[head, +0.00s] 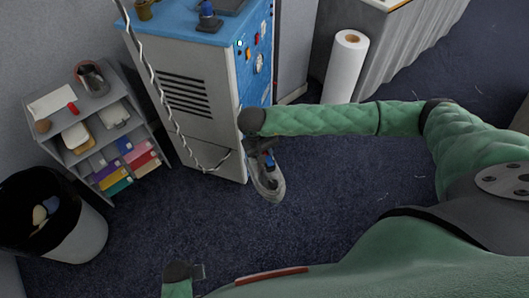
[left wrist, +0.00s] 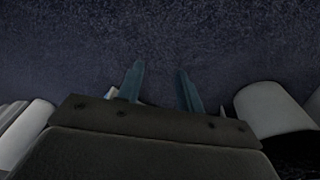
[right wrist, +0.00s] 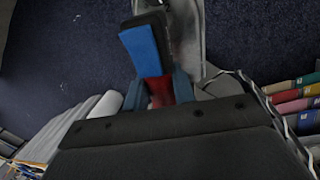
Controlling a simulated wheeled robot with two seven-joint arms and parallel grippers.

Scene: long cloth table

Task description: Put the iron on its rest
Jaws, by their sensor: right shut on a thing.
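The iron (head: 270,185), with a grey body and a blue and black handle, hangs in the air in front of the blue and white cabinet (head: 215,110). My right gripper (head: 262,150) is shut on its handle. In the right wrist view, my right gripper (right wrist: 160,92) has its fingers on either side of a red part, beside the iron's blue handle piece (right wrist: 146,50). My left gripper (head: 202,271) is low at the bottom of the head view; its fingers are apart and empty in the left wrist view (left wrist: 161,85). A dark flat surface (head: 225,5), possibly the rest, is cut off on the cabinet top.
A coiled pale cord (head: 160,95) hangs down the cabinet front towards the iron. A small blue and black item (head: 208,18) stands on the cabinet top. A shelf unit (head: 75,125) and a bin (head: 75,235) stand left. A white roll (head: 346,65) stands right. The carpet between is clear.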

